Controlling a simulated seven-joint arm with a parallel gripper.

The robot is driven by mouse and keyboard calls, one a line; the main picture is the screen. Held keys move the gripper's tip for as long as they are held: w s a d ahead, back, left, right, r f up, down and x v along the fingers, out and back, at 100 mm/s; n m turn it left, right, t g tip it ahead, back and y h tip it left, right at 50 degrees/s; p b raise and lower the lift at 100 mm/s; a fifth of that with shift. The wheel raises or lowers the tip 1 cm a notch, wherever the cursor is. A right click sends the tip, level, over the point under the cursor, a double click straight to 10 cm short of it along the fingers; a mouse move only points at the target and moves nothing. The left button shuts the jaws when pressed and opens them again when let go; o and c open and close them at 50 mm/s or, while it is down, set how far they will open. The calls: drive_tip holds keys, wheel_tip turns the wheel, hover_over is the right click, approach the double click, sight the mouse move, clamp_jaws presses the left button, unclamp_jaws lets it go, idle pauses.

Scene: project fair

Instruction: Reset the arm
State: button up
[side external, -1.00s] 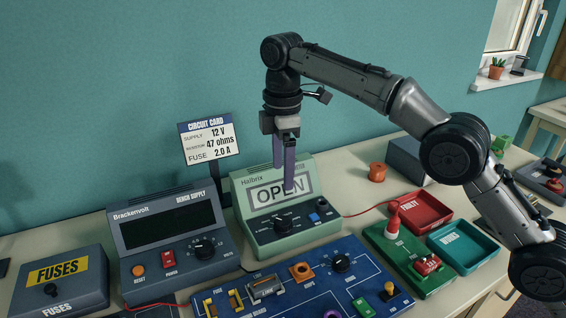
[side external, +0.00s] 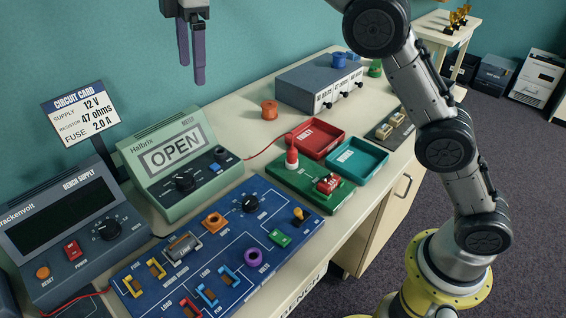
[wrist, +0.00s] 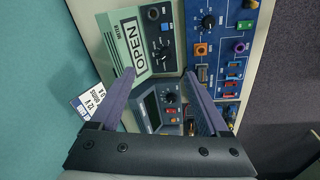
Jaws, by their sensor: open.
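My gripper (side external: 192,70) hangs in the air at the top of the side view, fingers pointing down. It is above the green meter (side external: 155,203) and touches nothing. Its two purple fingers are apart with nothing between them; they also show spread in the wrist view (wrist: 160,74). The meter's display reads OPEN. My arm reaches up from its yellow base at the right, and its upper links are cut off by the top edge of the side view.
Below are the blue circuit board (side external: 160,279), the bench supply (side external: 85,264) and the circuit card (side external: 82,116). Red tray (side external: 333,140), teal tray (side external: 372,147), green panel (side external: 283,184), orange spool (side external: 269,109) and grey drawer box (side external: 300,80) stand right of the meter. Air around the gripper looks clear.

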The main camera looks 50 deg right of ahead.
drive_tip(key=s+d+r+m+t, duration=0.1)
drive_tip(key=s+d+r+m, duration=0.25)
drive_tip(key=s+d, duration=0.45)
drive_tip(key=s+d+r+m+t, duration=0.15)
drive_tip(key=s+d+r, duration=0.35)
drive_tip(key=s, duration=0.5)
drive_tip(key=s+d+f+m, duration=0.2)
drive_tip(key=s+f+m, duration=0.3)
drive_tip(key=s+f, duration=0.3)
drive_tip(key=s+d+f+m+t, duration=0.1)
drive_tip(key=s+d+f+m, duration=0.2)
drive_tip(key=f, duration=0.9)
drive_tip(key=shift+s+f+m+h, duration=0.25)
drive_tip(key=shift+s+m, duration=0.85)
drive_tip(key=shift+s, duration=1.25)
